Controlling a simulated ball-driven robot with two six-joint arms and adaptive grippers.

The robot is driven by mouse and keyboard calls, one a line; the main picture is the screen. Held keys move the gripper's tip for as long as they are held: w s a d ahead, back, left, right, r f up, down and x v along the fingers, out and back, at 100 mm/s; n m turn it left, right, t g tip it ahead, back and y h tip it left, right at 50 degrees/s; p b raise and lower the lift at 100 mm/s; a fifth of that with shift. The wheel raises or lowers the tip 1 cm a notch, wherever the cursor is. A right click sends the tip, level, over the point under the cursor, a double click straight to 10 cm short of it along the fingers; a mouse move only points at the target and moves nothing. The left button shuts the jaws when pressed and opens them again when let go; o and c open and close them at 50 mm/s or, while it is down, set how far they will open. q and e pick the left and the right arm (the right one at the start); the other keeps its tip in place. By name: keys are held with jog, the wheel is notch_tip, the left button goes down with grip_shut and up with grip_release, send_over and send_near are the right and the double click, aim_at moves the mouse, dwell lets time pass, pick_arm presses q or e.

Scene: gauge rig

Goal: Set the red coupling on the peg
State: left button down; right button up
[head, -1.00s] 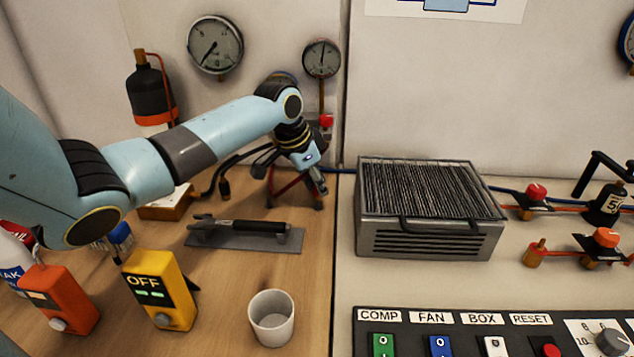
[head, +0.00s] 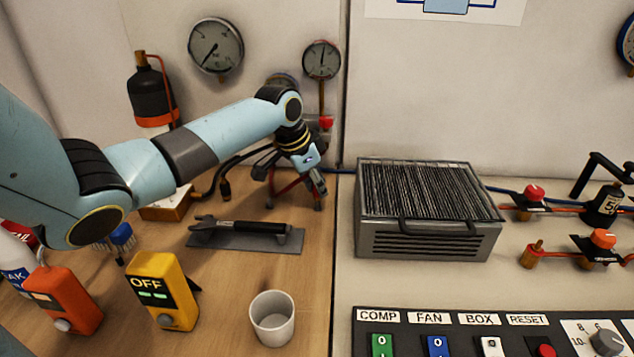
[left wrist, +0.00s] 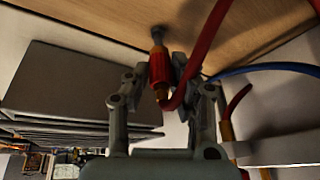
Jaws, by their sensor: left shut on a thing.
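In the left wrist view, the red coupling (left wrist: 159,70) is between the fingers of my left gripper (left wrist: 167,82), with a red hose (left wrist: 207,45) curving away from its near end. Its brass tip points at a small grey peg (left wrist: 157,31) on the wooden surface. Tip and peg line up closely; I cannot tell whether they touch or the coupling is seated. In the head view my left gripper (head: 318,186) points down at the back of the wooden bench, and the coupling and peg cannot be made out there. My right gripper is not in view.
A grey finned box (head: 428,240) stands right of the gripper. Red hose legs (head: 285,190) are close behind it. A tool on a grey plate (head: 245,243), a white cup (head: 272,318) and a yellow meter (head: 162,290) are nearer. A blue hose (left wrist: 265,69) passes beside the coupling.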

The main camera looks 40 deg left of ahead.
pick_arm(q)
jog(key=shift+f, duration=0.2)
dwell(0.4)
jog(key=shift+f+b, duration=0.55)
jog(key=shift+f, duration=0.35)
jog(key=shift+f, duration=0.2)
dwell(0.3)
jog(key=c, duration=0.7)
grip_release()
jog(key=v, duration=1.2)
